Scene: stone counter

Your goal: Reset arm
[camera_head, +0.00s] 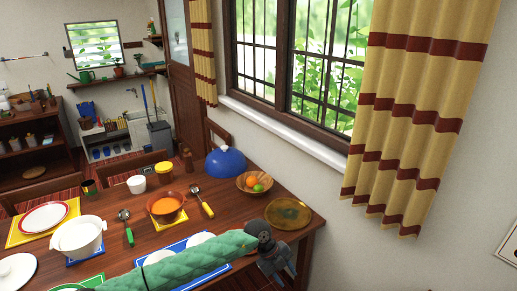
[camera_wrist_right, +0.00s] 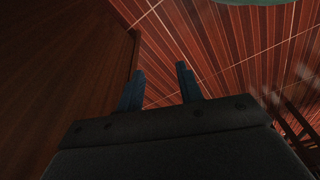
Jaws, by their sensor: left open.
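My left arm, in a green quilted sleeve (camera_head: 185,262), reaches in from the lower left over the near part of the table in the head view. My left gripper (camera_head: 277,268) is at its end, near the table's right edge, with its jaws open and nothing seen in them. My right gripper (camera_wrist_right: 160,88) shows in the right wrist view. Its two dark fingers stand apart with nothing between them, above a reddish striped floor (camera_wrist_right: 220,50). My right gripper is not visible in the head view.
The wooden table (camera_head: 235,210) holds an orange soup bowl (camera_head: 166,208), ladles, a white pot (camera_head: 78,238), a blue dome (camera_head: 225,162), a fruit bowl (camera_head: 254,183) and a round brass plate (camera_head: 288,213). A curtained window wall stands behind. A brown wooden surface (camera_wrist_right: 60,70) flanks my right gripper.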

